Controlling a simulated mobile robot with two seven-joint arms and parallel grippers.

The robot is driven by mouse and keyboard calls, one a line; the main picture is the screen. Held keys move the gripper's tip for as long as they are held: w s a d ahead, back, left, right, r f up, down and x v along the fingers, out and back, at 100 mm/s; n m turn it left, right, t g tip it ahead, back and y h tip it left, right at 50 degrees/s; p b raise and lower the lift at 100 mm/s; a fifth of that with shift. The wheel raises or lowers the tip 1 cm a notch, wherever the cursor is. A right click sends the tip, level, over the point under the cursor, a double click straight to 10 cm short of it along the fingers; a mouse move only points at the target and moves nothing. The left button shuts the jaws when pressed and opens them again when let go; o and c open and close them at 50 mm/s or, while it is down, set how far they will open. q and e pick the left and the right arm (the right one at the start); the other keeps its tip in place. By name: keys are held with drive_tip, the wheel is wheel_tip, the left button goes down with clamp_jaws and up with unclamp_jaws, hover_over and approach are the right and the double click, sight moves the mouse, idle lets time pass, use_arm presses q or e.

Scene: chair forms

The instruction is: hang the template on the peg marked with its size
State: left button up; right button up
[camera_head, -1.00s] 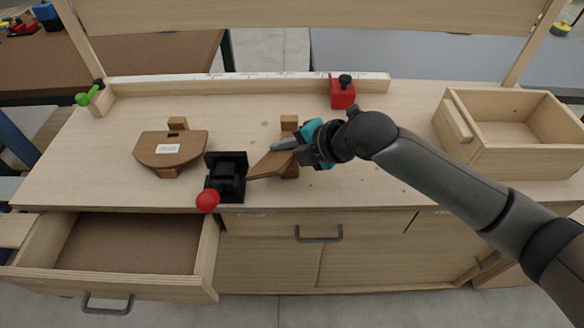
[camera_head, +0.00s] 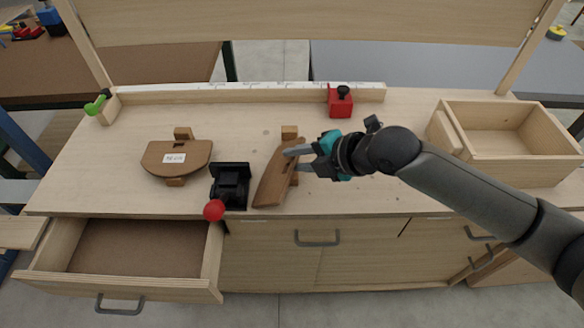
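A brown wooden template (camera_head: 274,181) stands tilted at a small wooden peg block (camera_head: 289,131), just right of the black clamp. I cannot tell whether it hangs on the peg. My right gripper (camera_head: 293,160) is at the template's upper right edge, its two fingers spread apart, one overlapping the template's face near its slot. Another brown template (camera_head: 190,158), rounded and with a white label, sits at a second peg block (camera_head: 183,132) on the left. The label's text is too blurred to read. My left gripper is not in view.
A black clamp with a red ball knob (camera_head: 214,210) stands at the bench's front edge. A red block (camera_head: 340,101) sits by the rear ruler strip (camera_head: 240,92). An open wooden box (camera_head: 515,157) is at right. An empty drawer (camera_head: 135,247) stands open at front left.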

drive_tip(key=p+v, duration=0.2)
drive_tip(key=v, duration=0.1)
drive_tip(key=shift+s, duration=0.1)
drive_tip(key=shift+r, duration=0.1)
wheel_tip(320, 180, up, 8)
drive_tip(key=s+d+p, duration=0.1)
drive_tip(key=d+p, duration=0.1)
drive_tip(key=p, duration=0.6)
drive_tip(key=shift+s, duration=0.2)
drive_tip(key=shift+a, duration=0.15)
